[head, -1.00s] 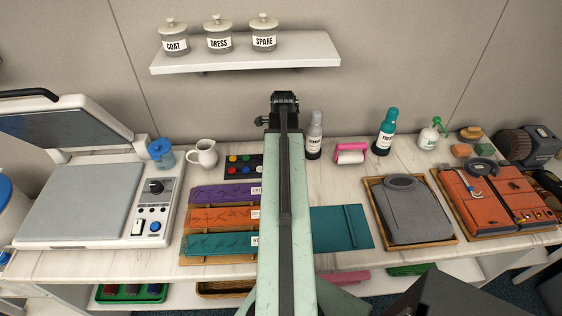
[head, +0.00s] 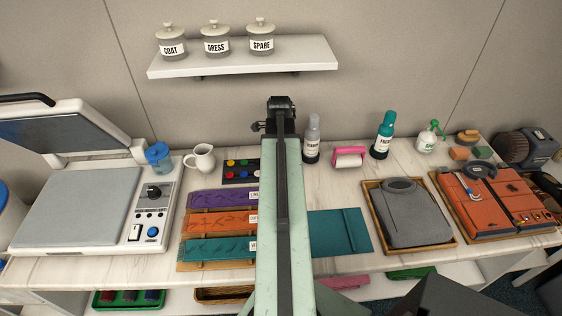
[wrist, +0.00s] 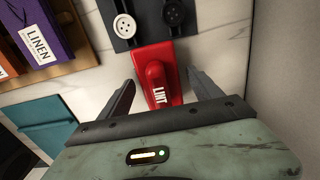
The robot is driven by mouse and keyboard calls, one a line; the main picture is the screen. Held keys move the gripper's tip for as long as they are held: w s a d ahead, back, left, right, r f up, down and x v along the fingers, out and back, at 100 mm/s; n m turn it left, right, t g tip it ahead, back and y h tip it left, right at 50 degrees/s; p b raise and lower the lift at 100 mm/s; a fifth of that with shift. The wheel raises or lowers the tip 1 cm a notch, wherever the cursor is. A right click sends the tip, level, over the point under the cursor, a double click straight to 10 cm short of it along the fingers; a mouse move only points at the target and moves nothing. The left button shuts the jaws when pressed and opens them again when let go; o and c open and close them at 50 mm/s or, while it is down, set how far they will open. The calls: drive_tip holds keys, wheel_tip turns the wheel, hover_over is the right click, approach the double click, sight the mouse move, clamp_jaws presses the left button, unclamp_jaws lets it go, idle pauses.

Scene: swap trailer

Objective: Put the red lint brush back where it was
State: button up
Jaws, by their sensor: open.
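The red lint brush (wrist: 154,72), with white LINT lettering on its handle, shows in the wrist view. It appears to lie on the marble-look worktop, its broad end by the edge of the dark button board (wrist: 122,44). My gripper (wrist: 160,80) is open, one finger on each side of the brush handle, with gaps visible beside it. I cannot tell how far the fingers are above the worktop. In the head view my arm hides the brush and the fingers. The button board (head: 238,179) shows there left of my arm.
Purple, orange and teal fabric packs (head: 222,224) lie left of my arm. A white jug (head: 203,158) stands behind them. A shelf (head: 245,62) hangs above.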

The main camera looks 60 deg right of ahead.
wheel_tip(320, 180, up, 8)
drive_tip(key=p, duration=0.8)
drive_tip(key=shift+r, duration=0.2)
drive_tip(key=shift+f, duration=0.1)
drive_tip(key=w+a+n, duration=0.7)
drive_tip(key=a, duration=0.4)
drive_tip(key=w+a+n, duration=0.6)
drive_tip(key=w+a, duration=0.1)
drive_tip(key=a, duration=0.5)
drive_tip(key=w+a+n, duration=0.7)
drive_tip(key=a, duration=0.5)
drive_tip(key=shift+a+n, duration=0.1)
drive_tip(key=shift+n, duration=0.2)
drive_tip(key=a+n, duration=0.2)
drive_tip(key=a, duration=0.2)
drive_tip(key=a+n, duration=0.3)
drive_tip(key=a, duration=0.2)
drive_tip(key=a+n, duration=0.2)
drive_tip(key=a, duration=0.2)
drive_tip(key=shift+w+a, duration=0.3)
drive_tip(key=shift+w, duration=0.05)
drive_tip(key=shift+a+n, duration=0.2)
drive_tip(key=shift+n, duration=0.5)
